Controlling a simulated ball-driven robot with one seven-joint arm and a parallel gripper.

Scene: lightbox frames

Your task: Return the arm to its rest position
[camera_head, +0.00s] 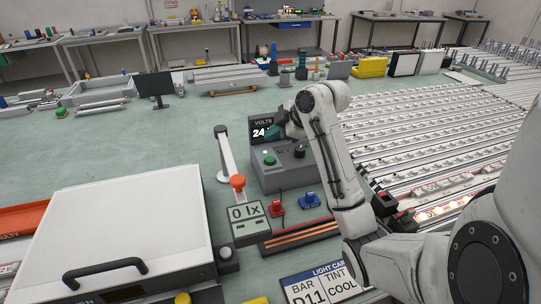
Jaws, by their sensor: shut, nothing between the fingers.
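My white arm reaches in from the lower right, bends up, and folds over at the wrist. The box carries a green button (269,160) and a dark knob (299,151).
A lever with an orange knob (237,181) and a 0 lx meter (249,219) stand left of the box. Red (277,207) and blue (309,200) clips lie in front. A large white-lidded box (120,240) fills the lower left. Rows of light strips (440,140) lie right.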

